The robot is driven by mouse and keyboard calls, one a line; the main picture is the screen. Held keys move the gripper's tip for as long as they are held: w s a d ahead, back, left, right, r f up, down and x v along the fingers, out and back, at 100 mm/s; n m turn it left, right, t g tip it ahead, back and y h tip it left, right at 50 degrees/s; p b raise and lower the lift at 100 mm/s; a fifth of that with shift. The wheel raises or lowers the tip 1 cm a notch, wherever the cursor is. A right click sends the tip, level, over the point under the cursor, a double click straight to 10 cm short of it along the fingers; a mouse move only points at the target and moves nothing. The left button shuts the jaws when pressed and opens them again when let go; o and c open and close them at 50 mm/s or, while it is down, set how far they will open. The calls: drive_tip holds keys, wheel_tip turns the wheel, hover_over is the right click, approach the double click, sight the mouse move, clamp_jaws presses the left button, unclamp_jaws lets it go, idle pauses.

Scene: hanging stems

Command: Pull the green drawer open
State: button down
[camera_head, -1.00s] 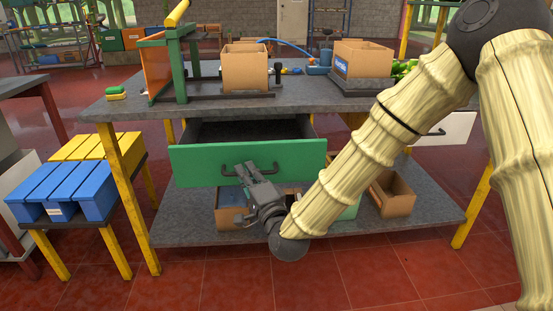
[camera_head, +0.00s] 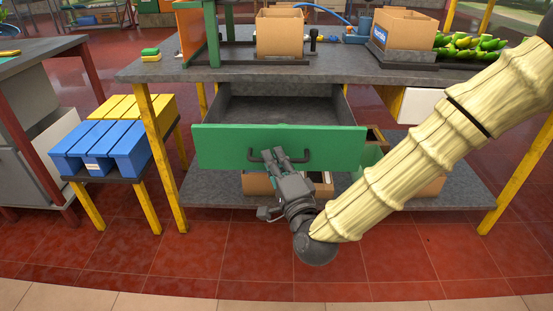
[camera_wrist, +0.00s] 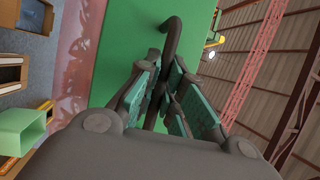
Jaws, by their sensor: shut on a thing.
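The green drawer (camera_head: 225,148) stands pulled out from under the grey table, and its empty grey inside shows behind the front. Its dark bar handle (camera_head: 308,156) is at the middle of the front. My gripper (camera_head: 276,156) is at the handle from the front and below, shut on it. In the wrist view the green drawer front (camera_wrist: 125,45) fills the middle, and the handle (camera_wrist: 172,38) passes between the teal-padded fingers of my gripper (camera_wrist: 168,88). Part of the handle is hidden by the fingers.
The grey table (camera_head: 160,71) bears cardboard boxes (camera_head: 282,34) and green fruit (camera_head: 470,45). A white drawer (camera_head: 418,106) is to the right. The red tiled floor in front is clear.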

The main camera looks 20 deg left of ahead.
drive_tip(key=c, duration=1.5)
unclamp_jaws()
drive_tip(key=shift+s+d, duration=0.1)
drive_tip(key=v, duration=1.1)
drive_tip(key=shift+s+d+f, duration=0.1)
drive_tip(key=shift+s+d, duration=0.1)
drive_tip(key=shift+s, duration=0.1)
